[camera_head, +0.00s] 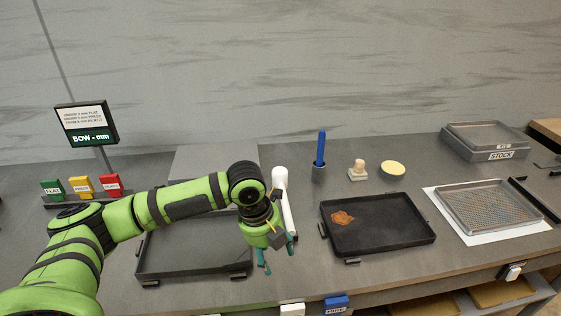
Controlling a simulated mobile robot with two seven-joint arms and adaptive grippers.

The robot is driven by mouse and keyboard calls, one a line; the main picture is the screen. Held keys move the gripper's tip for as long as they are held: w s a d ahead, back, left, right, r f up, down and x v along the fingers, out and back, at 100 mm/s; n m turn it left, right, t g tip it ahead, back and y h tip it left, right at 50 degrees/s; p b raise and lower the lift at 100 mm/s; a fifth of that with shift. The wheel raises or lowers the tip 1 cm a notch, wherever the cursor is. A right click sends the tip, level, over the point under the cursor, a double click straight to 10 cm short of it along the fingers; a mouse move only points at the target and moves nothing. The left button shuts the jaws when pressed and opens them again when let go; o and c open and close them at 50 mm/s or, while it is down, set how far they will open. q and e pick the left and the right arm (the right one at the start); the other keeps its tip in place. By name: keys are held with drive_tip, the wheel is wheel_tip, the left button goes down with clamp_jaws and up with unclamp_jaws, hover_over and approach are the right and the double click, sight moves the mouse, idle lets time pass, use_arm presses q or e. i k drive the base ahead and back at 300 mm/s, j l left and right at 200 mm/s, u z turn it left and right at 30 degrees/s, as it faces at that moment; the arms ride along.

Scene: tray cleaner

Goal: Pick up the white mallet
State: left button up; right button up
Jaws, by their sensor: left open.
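The white mallet (280,178) lies on the grey counter, its head toward the wall and its handle running toward the front. My left gripper (278,256) is open and empty at the near end of the handle, fingers pointing down. The gripper and wrist cover part of the handle, and I cannot tell whether a finger touches it. My right gripper is out of view.
A black tray with a rusty patch (385,238) lies just right of the mallet; another dark tray (190,270) lies left, partly behind my arm.

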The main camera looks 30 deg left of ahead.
sight(279, 174)
drive_tip(key=i+j, duration=0.7)
drive_tip(key=i, duration=0.15)
